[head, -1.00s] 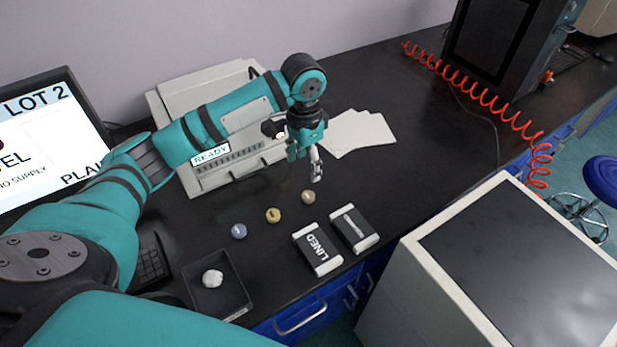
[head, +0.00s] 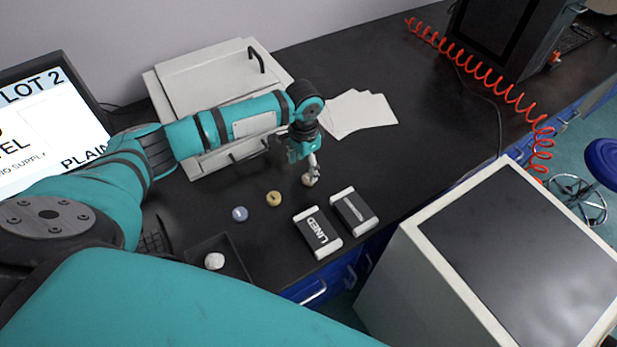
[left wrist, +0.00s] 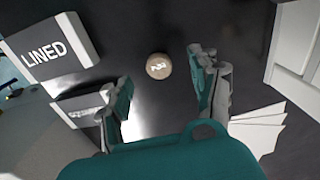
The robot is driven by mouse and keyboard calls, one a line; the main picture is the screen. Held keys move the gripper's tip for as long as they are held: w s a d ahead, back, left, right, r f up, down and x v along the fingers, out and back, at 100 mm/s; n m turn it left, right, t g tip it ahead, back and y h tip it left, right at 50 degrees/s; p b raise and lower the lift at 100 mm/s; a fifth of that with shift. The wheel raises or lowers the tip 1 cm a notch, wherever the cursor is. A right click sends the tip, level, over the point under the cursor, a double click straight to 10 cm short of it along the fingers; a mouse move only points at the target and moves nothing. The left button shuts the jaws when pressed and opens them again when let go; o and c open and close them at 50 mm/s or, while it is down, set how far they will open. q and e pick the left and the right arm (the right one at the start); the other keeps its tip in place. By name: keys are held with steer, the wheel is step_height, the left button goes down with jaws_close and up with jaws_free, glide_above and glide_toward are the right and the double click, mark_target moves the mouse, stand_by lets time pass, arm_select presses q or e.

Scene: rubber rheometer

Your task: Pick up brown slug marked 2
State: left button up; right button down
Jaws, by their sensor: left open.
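The brown slug marked 2 (left wrist: 159,66) lies flat on the black bench and shows in the left wrist view between and beyond my open fingers. In the head view the brown slug (head: 307,180) is partly hidden by my left gripper (head: 313,178), which points down just over it. In the left wrist view my left gripper (left wrist: 165,95) is open and empty, with a finger at each side. A yellow slug (head: 274,198) and a blue slug (head: 239,213) lie to the left. My right gripper is not in view.
A box marked LINED (head: 318,233) and another dark box (head: 354,211) stand close by to the right and front. A black tray (head: 236,262) holds a white lump (head: 214,261). White sheets (head: 358,113) lie behind. A pale instrument (head: 205,80) stands at the back left.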

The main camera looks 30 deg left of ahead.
mark_target(307, 178)
arm_select(q)
steer(key=f, duration=0.3)
steer(key=f+p, duration=0.1)
steer(key=shift+w+d+f, duration=0.15)
steer(key=shift+d+f, duration=0.15)
steer(key=shift+f, duration=0.25)
steer(key=c, duration=1)
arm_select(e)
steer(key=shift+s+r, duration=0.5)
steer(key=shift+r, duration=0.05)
